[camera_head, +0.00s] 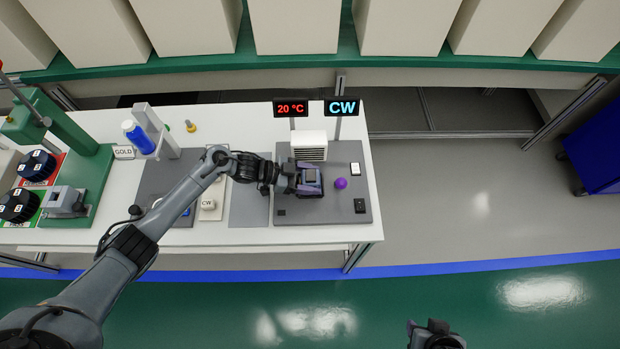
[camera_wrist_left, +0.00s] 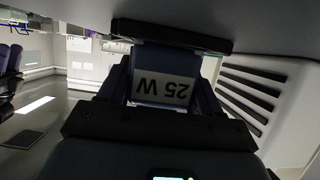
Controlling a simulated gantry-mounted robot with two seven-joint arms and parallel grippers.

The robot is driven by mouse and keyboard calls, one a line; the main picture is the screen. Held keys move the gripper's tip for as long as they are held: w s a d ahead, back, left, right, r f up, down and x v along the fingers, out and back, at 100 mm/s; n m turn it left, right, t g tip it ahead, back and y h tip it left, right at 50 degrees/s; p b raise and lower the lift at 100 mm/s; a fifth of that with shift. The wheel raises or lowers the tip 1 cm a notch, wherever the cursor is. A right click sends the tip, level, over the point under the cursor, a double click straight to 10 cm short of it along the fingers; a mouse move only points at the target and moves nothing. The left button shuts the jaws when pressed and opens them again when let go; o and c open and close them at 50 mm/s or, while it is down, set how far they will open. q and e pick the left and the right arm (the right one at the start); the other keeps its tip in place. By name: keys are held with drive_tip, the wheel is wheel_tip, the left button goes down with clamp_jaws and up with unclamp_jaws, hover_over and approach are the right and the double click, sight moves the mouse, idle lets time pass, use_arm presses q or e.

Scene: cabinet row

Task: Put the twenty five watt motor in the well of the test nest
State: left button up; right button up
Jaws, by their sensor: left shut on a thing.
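My left gripper (camera_head: 308,180) reaches in from the left and is shut on the twenty five watt motor (camera_head: 311,174). In the left wrist view, the motor (camera_wrist_left: 165,78) is a dark block with a white label reading "25 W", upside down, between the fingers. The motor is over the dark grey plate (camera_head: 300,212), which looks like the test nest's base, just in front of a white vented block (camera_head: 309,146). The well is hidden under the gripper and motor; I cannot tell whether the motor touches anything below. My right gripper (camera_head: 436,335) shows only partly at the bottom edge.
The plate carries a purple knob (camera_head: 340,183) and black and white switches (camera_head: 360,206). Displays read "20 °C" (camera_head: 291,107) and "CW" (camera_head: 342,107) behind. A blue cylinder on a stand (camera_head: 140,138) and a green press (camera_head: 80,150) stand left.

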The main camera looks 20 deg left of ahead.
use_arm(q)
drive_tip(key=o, duration=1)
drive_tip(key=shift+f, duration=0.2)
drive_tip(key=o, duration=0.5)
drive_tip(key=shift+r, duration=0.2)
drive_tip(key=shift+s+a+r, duration=0.2)
drive_tip(key=shift+a+r, duration=0.05)
drive_tip(key=shift+a, duration=0.3)
drive_tip(key=p+v, duration=0.1)
drive_tip(key=v, duration=0.9)
drive_tip(key=shift+s+a+r, duration=0.15)
drive_tip(key=shift+a+r, duration=0.05)
drive_tip(key=shift+a, duration=0.1)
